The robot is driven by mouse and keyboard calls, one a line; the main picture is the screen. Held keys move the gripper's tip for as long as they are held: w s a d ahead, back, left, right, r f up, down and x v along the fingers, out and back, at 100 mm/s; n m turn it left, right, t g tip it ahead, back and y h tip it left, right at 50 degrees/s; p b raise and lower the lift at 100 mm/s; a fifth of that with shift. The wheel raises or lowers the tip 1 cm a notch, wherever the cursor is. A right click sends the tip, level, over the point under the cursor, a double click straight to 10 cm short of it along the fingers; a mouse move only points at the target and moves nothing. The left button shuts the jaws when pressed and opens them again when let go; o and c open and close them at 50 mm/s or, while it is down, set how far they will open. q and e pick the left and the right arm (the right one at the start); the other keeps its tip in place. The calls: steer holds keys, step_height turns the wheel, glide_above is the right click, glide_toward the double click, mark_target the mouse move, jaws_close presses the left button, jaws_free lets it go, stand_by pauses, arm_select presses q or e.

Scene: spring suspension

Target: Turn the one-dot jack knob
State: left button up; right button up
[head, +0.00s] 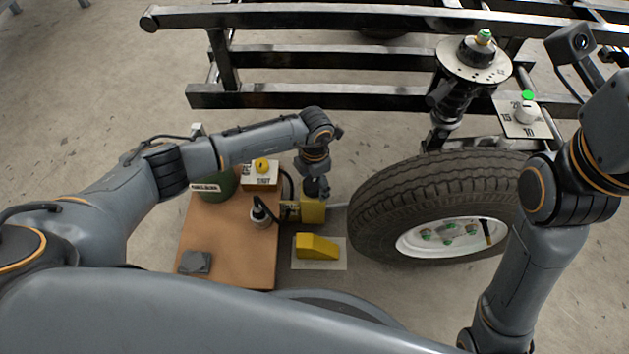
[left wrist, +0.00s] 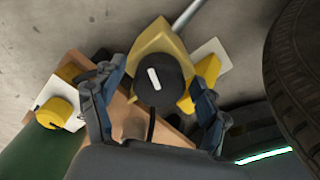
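The yellow jack (head: 313,211) stands on the floor beside the brown board, left of the tyre. In the left wrist view the jack (left wrist: 160,42) carries a round black knob (left wrist: 153,80) with a white bar mark, slightly tilted. I cannot make out a single dot on it. My left gripper (head: 316,188) is above the jack, pointing down, and hides the knob in the head view. In the left wrist view my left gripper (left wrist: 157,76) is open, with a finger on each side of the knob and visible gaps. My right gripper is out of view.
The tyre (head: 400,195) stands close to the right of the jack. A yellow wedge (head: 317,246) lies in front. The brown board (head: 225,235) carries a green container (head: 213,185), a box with a yellow knob (head: 262,166) and a black-and-white item (head: 260,212). Black frame rails (head: 310,96) lie behind.

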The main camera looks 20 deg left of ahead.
mark_target(314, 182)
arm_select(q)
steer(key=shift+r, duration=0.35)
step_height(314, 182, up, 11)
steer(key=shift+r, duration=0.15)
stand_by(0.6)
